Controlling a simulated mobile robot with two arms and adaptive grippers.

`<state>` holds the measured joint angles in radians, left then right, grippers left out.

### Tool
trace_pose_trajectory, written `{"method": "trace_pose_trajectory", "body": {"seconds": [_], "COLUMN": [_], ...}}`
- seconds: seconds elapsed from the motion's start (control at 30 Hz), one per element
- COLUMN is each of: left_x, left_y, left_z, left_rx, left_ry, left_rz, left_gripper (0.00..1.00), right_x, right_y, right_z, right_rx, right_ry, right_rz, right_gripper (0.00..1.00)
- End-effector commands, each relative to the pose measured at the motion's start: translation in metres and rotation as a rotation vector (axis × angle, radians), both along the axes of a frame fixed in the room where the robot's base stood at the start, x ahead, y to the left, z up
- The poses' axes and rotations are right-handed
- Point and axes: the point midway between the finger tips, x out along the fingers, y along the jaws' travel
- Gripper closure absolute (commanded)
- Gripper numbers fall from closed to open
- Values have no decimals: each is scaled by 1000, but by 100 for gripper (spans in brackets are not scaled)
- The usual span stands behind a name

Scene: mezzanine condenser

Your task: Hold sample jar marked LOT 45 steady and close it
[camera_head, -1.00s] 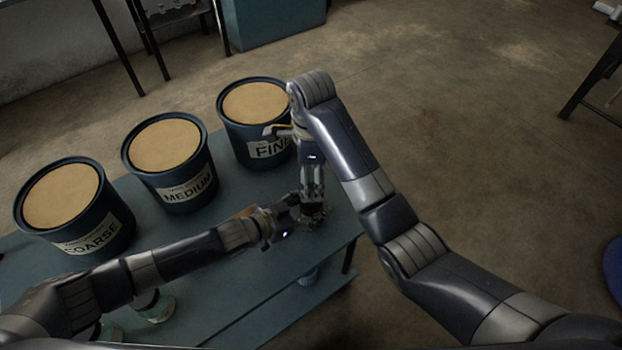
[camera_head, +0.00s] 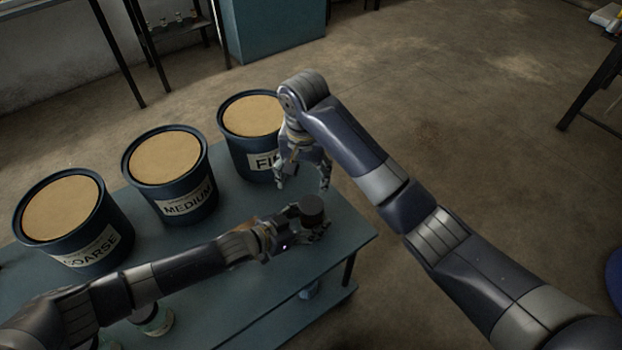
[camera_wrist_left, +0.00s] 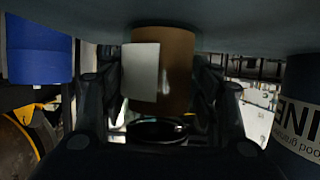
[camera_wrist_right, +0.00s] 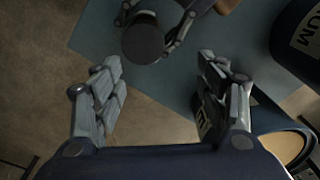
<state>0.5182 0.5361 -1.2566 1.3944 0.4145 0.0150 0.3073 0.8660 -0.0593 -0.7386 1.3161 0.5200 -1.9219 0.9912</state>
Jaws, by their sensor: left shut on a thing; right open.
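The sample jar is amber-brown with a blank-looking white label patch in the left wrist view (camera_wrist_left: 177,75); no lettering is readable there. A dark round lid (camera_head: 312,208) sits on top of it, and shows from above in the right wrist view (camera_wrist_right: 142,42). Whether it is fully tightened I cannot tell. My left gripper (camera_head: 314,229) is shut around the jar at the table's right end, its fingers on either side of it. My right gripper (camera_head: 302,187) is open and empty, just above and behind the lid, apart from it; its spread fingers show in the right wrist view (camera_wrist_right: 160,75).
Blue drums labelled COARSE (camera_head: 101,245), MEDIUM (camera_head: 187,201) and one partly covered, starting FI (camera_head: 262,162), stand along the blue table (camera_head: 240,210). The last drum is close to my right gripper. Another jar (camera_head: 157,320) is low at left. Floor is open to the right.

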Motion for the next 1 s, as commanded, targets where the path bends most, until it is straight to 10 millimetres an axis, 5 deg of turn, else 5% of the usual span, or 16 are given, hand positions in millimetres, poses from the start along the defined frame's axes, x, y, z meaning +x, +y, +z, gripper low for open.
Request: {"method": "trace_pose_trajectory", "body": {"seconds": [0.7,1.0], "left_x": [-1,-1], "left_y": [0,0], "left_z": [-2,-1], "left_rx": [2,2], "left_ry": [3,3], "left_rz": [0,0], "left_gripper": [100,100], "right_x": [-6,-11], "right_y": [-7,-16], "right_z": [7,5], "right_rx": [-92,-95], "right_ry": [0,19], "right_rz": [1396,1854], "right_gripper": [33,33]}}
